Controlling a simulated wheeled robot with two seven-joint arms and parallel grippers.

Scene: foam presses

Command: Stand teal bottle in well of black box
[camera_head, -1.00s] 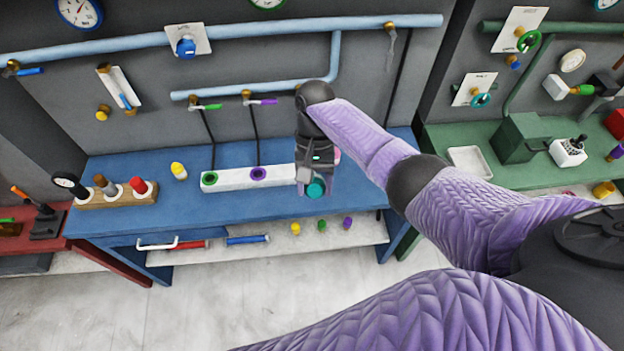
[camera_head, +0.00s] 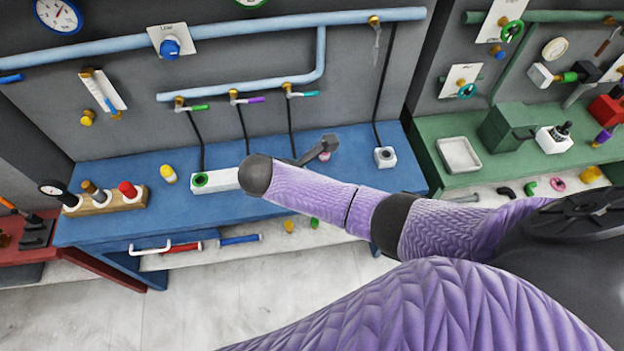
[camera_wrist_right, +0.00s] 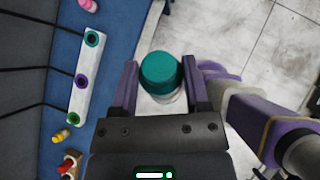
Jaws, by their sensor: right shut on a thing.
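The teal bottle (camera_wrist_right: 160,72) shows in the right wrist view as a teal cylinder with a pale lower part, between the two purple-sided fingers of my right gripper (camera_wrist_right: 159,62). The gripper is shut on it and holds it clear, with floor and the blue bench's edge behind it. In the head view my right forearm hides the bottle and most of the hand. I cannot make out a black box with a well. A dark block (camera_head: 38,236) stands on the red bench at far left, its top unclear. My left gripper is not in view.
The long white block (camera_wrist_right: 83,75) on the blue bench has teal, purple and green-ringed wells, all empty. A small white block (camera_head: 385,157) with a dark hole stands at its right end. A yellow bottle (camera_head: 168,174) stands at left. The green bench (camera_head: 445,145) is at right.

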